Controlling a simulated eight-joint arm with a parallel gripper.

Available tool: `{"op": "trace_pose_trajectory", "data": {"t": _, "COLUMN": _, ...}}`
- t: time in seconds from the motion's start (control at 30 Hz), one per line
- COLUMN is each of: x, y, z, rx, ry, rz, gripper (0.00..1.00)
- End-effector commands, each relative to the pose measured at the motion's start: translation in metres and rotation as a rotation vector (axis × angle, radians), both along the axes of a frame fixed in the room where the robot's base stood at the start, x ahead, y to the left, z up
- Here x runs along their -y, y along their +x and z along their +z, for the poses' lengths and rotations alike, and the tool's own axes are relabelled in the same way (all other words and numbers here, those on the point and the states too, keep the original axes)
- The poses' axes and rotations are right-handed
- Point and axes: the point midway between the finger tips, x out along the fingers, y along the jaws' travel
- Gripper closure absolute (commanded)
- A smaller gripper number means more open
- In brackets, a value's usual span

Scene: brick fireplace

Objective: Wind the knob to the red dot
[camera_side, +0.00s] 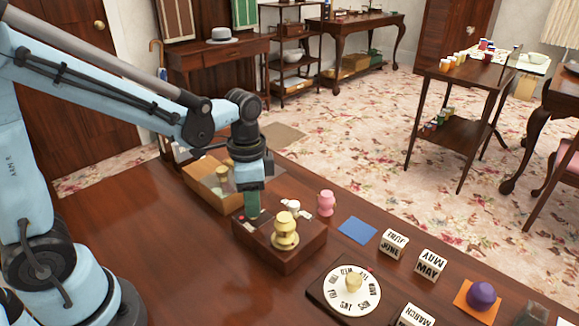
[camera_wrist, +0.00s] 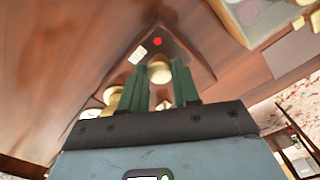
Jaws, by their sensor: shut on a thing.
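A brown wooden box (camera_side: 275,250) stands on the table under my gripper (camera_side: 252,215). In the wrist view, the green fingers of my gripper (camera_wrist: 158,88) are on either side of a small rounded pale brass knob (camera_wrist: 160,72) and are shut on it. A red dot (camera_wrist: 157,41) lies on the box just beyond the knob, with a small white tag (camera_wrist: 138,54) beside it. In the side view, the fingers hide the knob; the red dot (camera_side: 241,217) shows left of them. Which way the knob points cannot be told.
A tall brass piece (camera_side: 285,232) stands on the box, close right of my gripper. An open wooden tray (camera_side: 208,185) lies behind. A weekday dial (camera_side: 342,302), month blocks (camera_side: 430,265), a pink figure (camera_side: 326,204) and a blue square (camera_side: 357,230) are to the right.

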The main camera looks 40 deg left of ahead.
Motion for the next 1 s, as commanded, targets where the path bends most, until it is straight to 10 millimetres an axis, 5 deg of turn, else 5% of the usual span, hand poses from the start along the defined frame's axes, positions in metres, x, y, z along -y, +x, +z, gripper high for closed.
{"op": "trace_pose_trajectory", "data": {"t": 1.0, "x": -0.0003, "y": -0.0008, "z": -0.0001, "rx": -0.002, "ry": 0.002, "rz": 0.965, "gripper": 1.00}}
